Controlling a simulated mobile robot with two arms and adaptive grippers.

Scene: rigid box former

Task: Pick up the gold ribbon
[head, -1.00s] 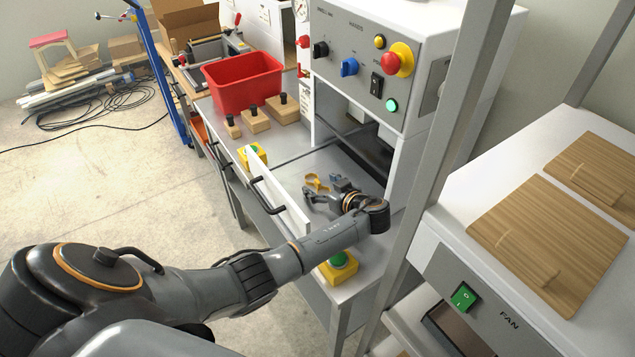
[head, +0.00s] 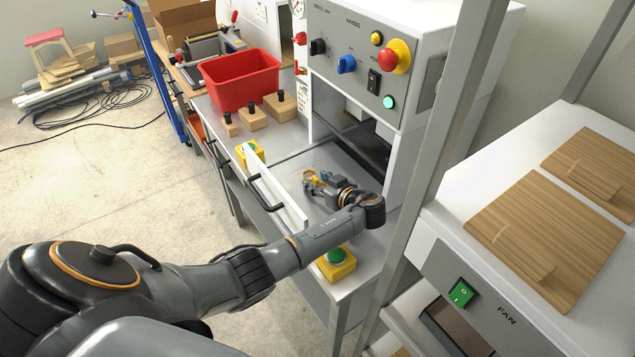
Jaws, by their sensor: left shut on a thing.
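The gold ribbon (head: 311,177) is a small yellow-gold loop low over the metal worktop, in front of the machine's opening. My left gripper (head: 313,184) reaches in from the left and is shut on the ribbon. Its fingers partly cover the ribbon, and I cannot tell whether the ribbon still touches the worktop. My right gripper is not in view.
A white rail with black handles (head: 276,200) runs along the worktop's front edge. Yellow button boxes (head: 336,264) sit near it. A red bin (head: 240,84) and wooden blocks (head: 252,119) stand behind. The grey machine (head: 365,60) and a frame post (head: 440,150) bound the right.

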